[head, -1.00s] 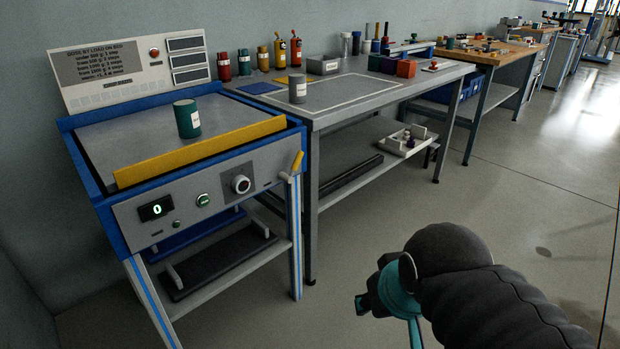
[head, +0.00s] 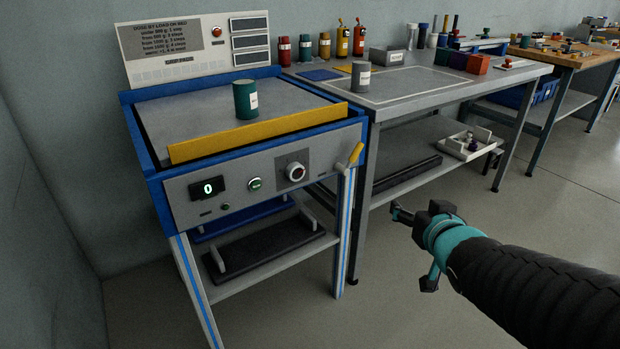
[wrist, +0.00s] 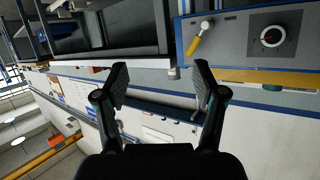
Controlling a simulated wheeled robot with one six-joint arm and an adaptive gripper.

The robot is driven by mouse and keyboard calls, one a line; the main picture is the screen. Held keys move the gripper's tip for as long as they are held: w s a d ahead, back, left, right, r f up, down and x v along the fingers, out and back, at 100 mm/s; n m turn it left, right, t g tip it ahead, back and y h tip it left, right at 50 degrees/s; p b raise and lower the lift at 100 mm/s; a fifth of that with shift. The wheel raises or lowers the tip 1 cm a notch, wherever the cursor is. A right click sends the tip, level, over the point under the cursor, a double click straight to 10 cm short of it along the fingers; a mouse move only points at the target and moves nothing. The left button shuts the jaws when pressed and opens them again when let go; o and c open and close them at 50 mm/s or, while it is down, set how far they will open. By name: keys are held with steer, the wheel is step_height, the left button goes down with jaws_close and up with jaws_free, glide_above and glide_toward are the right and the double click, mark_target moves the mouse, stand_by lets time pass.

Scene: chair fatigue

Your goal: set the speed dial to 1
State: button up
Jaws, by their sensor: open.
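The speed dial (head: 295,172) is a round knob with a light rim and dark centre on a dark square plate, at the right of the machine's grey front panel (head: 230,190). The dial also shows at the upper right of the wrist view (wrist: 272,36).
A yellow-handled lever (head: 355,154) juts from the panel's right corner, between my gripper and the dial. A green can (head: 246,100) stands on the machine's bed behind a yellow bar (head: 260,133). A grey workbench (head: 430,85) stands to the right. The floor in front is clear.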

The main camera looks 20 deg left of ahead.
steer(key=w+a+f+n+y, duration=0.1)
steer(key=a+n+y, duration=0.1)
steer(key=a+y, duration=0.35)
steer(key=n+g+y+b, duration=0.2)
steer(key=y, duration=0.2)
glide_toward(298, 174)
steer(key=p+x, duration=0.1)
steer(key=x, duration=0.7)
steer(key=shift+w+a, duration=0.1)
steer(key=shift+a, duration=0.05)
steer(key=c, duration=1.1)
steer(key=shift+c, duration=0.2)
steer(key=shift+b, duration=0.3)
